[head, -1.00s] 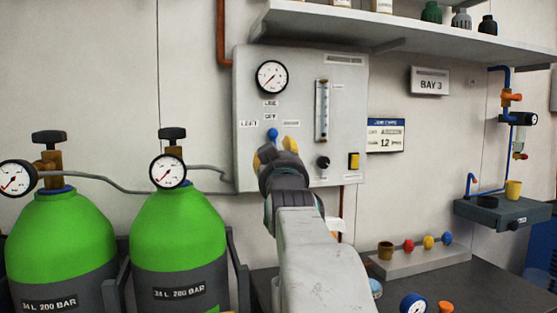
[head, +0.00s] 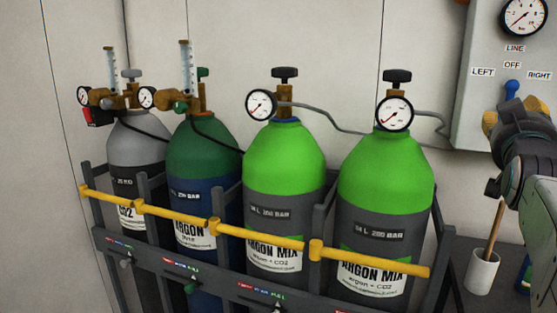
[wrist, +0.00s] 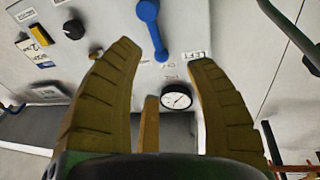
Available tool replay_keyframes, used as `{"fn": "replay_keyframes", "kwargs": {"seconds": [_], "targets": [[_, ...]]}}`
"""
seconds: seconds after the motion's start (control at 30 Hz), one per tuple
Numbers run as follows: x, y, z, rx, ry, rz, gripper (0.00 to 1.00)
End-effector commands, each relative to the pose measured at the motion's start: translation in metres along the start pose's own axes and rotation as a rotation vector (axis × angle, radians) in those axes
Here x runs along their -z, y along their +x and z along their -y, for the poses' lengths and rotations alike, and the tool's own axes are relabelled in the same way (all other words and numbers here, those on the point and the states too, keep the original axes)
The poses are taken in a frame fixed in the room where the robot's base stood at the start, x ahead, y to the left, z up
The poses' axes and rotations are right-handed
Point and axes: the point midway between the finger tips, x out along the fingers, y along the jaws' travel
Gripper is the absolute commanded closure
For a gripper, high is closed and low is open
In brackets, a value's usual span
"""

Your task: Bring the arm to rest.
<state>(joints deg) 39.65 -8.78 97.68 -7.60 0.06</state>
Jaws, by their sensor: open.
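My gripper (head: 514,112) is at the right edge of the head view, in front of the grey wall panel. A blue lever (head: 511,88) on the panel shows just above the gripper, below the OFF label. In the wrist view the blue lever (wrist: 153,30) lies beyond and between the fingertips, with nothing gripped. My arm comes in from the right, and much of it is outside the head view.
Two bright green cylinders (head: 285,155), a dark green one (head: 205,148) and a grey one (head: 140,140) stand in a rack with a yellow bar (head: 180,219). A white cup (head: 482,272) holding a stick stands below the gripper. The panel's gauge (wrist: 176,97) shows near the fingers.

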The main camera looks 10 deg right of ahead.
Motion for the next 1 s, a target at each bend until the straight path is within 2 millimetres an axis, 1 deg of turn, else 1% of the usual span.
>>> {"fn": "replay_keyframes", "kwargs": {"seconds": [0.07,0.17,0.27,0.3,0.37,0.4,0.47,0.5,0.57,0.6,0.63,0.67,0.7,0.8,0.9,1.0], "targets": [[0.000,-0.005,0.016,0.033,0.004,0.058,0.50],[-0.013,-0.019,0.043,0.093,0.005,0.176,0.50],[-0.032,-0.045,0.075,0.170,-0.004,0.329,0.50],[-0.041,-0.058,0.087,0.203,-0.012,0.396,0.50],[-0.054,-0.081,0.104,0.253,-0.027,0.494,0.50],[-0.062,-0.098,0.114,0.285,-0.040,0.559,0.50],[-0.074,-0.124,0.126,0.332,-0.063,0.656,0.50],[-0.080,-0.143,0.132,0.363,-0.082,0.718,0.50],[-0.090,-0.173,0.139,0.409,-0.113,0.812,0.50],[-0.096,-0.193,0.142,0.437,-0.135,0.872,0.50],[-0.099,-0.207,0.143,0.457,-0.153,0.915,0.50],[-0.102,-0.221,0.144,0.476,-0.171,0.956,0.50],[-0.106,-0.240,0.144,0.500,-0.195,1.009,0.50],[-0.114,-0.282,0.139,0.551,-0.256,1.126,0.50],[-0.119,-0.315,0.131,0.589,-0.310,1.218,0.50],[-0.122,-0.339,0.123,0.615,-0.353,1.285,0.50]]}}
